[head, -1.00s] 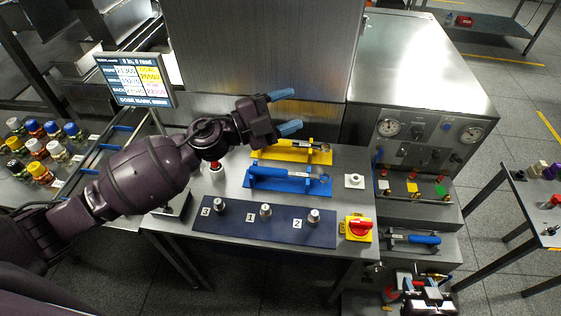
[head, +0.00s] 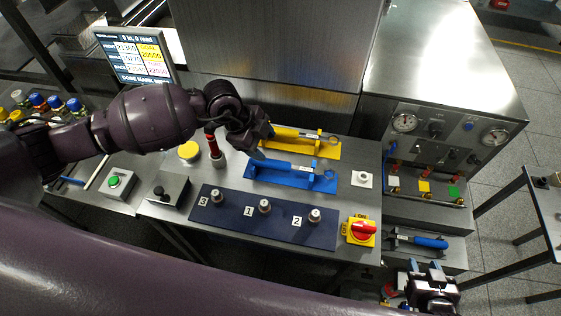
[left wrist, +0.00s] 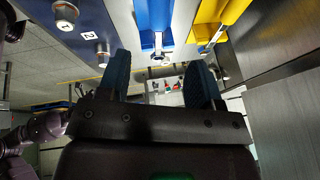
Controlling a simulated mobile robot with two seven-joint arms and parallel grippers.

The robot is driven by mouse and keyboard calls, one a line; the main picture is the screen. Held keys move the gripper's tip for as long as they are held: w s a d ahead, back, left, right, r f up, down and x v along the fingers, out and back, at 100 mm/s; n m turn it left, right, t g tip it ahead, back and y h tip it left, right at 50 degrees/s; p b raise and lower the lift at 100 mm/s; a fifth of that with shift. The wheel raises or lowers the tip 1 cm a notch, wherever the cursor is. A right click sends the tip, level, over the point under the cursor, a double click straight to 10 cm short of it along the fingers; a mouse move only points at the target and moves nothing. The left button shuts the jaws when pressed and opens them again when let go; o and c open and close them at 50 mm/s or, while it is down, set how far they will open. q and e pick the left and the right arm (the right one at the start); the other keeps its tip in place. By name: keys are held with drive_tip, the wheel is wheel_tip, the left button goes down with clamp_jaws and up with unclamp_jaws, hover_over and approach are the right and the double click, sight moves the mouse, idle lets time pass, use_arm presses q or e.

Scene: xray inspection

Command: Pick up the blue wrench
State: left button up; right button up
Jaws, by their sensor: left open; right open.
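The blue wrench (head: 287,170) lies on a blue stand (head: 270,182) on the bench, its grey head pointing right. My left gripper (head: 264,143) is open and empty, just behind the handle's left end and near the yellow stand. In the left wrist view, its two blue fingertips (left wrist: 160,82) are apart, with the blue stand (left wrist: 154,12) ahead between them. My right gripper (head: 428,275) is open at the lower right, away from the wrench.
A yellow stand (head: 325,150) with a yellow wrench is right behind. A dark numbered mat (head: 280,228) with metal knobs lies in front. A red switch on a yellow box (head: 360,231) is to the right. Another blue-handled tool (head: 428,242) lies on a lower shelf.

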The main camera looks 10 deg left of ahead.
sight(280, 163)
use_arm(q)
drive_tip(key=shift+n, duration=0.9)
drive_tip(key=shift+x, duration=5.4)
drive_tip(key=shift+s+a, duration=0.1)
drive_tip(key=shift+c, duration=0.2)
clamp_jaws()
